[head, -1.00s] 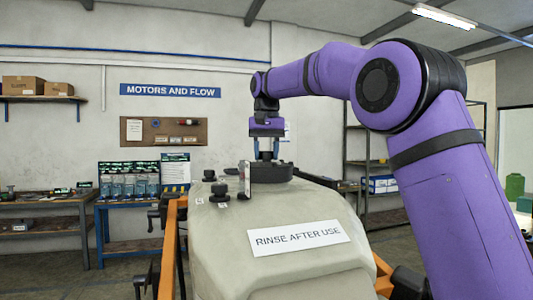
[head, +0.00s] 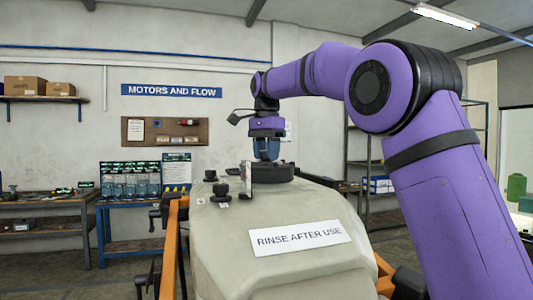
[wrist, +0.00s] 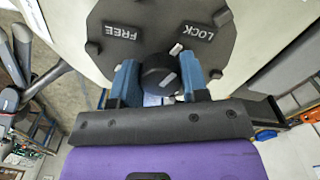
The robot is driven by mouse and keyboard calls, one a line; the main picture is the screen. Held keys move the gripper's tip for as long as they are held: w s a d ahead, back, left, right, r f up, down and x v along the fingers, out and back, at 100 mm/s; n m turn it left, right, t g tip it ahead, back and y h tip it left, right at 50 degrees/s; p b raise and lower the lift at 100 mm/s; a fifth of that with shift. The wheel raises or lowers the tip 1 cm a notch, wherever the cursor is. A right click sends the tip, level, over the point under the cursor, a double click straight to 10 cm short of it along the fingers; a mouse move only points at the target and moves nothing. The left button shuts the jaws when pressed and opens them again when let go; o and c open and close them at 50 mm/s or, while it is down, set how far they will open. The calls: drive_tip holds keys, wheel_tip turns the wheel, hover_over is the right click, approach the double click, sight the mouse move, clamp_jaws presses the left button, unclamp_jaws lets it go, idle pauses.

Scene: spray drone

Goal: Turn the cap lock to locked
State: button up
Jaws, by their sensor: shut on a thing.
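The dark round cap (wrist: 150,25) fills the top of the wrist view, with a raised FREE label (wrist: 121,31) at left and a LOCK label (wrist: 200,33) at right. A black knob (wrist: 158,72) with a pale stripe stands at its middle. A small pale mark (wrist: 176,48) shows just above the knob, nearer LOCK than FREE. My gripper (wrist: 160,82) is shut on the knob, a blue finger on either side. In the head view, my gripper (head: 267,155) points down onto the cap (head: 272,172) on top of the tank; the knob cannot be made out there.
The pale tank (head: 225,235) carries a RINSE AFTER USE label (head: 300,238). Black knobs (head: 220,190) and an upright plate (head: 246,178) stand close left of the cap. An orange frame (head: 170,250) flanks the tank. Benches and shelves are farther back.

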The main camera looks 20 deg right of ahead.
drive_tip(key=shift+m, duration=0.6)
drive_tip(key=o, duration=0.9)
drive_tip(key=shift+o, duration=0.2)
wheel_tip(320, 180, up, 10)
drive_tip(key=shift+w+f, duration=0.1)
drive_tip(key=shift+f, duration=0.05)
drive_tip(key=shift+d+r, duration=0.1)
drive_tip(key=shift+r, duration=0.4)
